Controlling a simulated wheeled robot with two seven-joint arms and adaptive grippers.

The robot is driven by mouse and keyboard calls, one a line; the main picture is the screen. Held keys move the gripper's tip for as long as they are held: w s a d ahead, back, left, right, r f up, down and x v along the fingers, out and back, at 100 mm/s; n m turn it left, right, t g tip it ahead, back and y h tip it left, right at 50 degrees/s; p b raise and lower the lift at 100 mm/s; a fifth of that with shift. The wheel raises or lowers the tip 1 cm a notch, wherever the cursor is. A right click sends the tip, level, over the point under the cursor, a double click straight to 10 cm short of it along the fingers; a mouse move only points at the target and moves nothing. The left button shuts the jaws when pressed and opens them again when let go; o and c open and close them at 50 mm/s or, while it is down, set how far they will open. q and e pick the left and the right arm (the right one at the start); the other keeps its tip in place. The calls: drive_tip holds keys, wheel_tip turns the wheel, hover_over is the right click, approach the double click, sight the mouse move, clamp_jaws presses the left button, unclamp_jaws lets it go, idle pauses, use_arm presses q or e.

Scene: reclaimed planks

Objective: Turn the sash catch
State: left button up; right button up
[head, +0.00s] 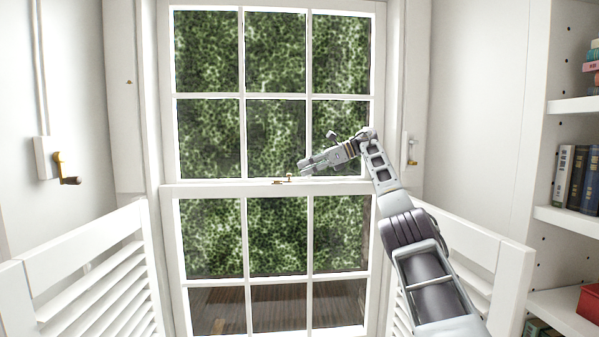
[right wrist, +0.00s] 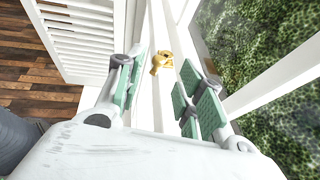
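The sash catch (head: 289,177) is a small brass piece on the white meeting rail (head: 225,187) at the middle of the window. In the right wrist view the brass catch (right wrist: 160,62) shows its rounded body and a short lever. My right gripper (head: 304,168) comes in from the right and is just right of and slightly above the catch. In the right wrist view the two green-padded fingers (right wrist: 164,80) are apart, with the catch showing beyond and between them. I see no contact with it. My left gripper is in neither view.
White louvred shutters stand at the left (head: 95,270) and right (head: 470,240) below the window. Brass cranks are on the wall plates at left (head: 66,172) and right (head: 412,152). A bookshelf (head: 575,215) is at the far right. The space left of the catch is clear.

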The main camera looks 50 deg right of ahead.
drive_tip(key=shift+v, duration=2.3)
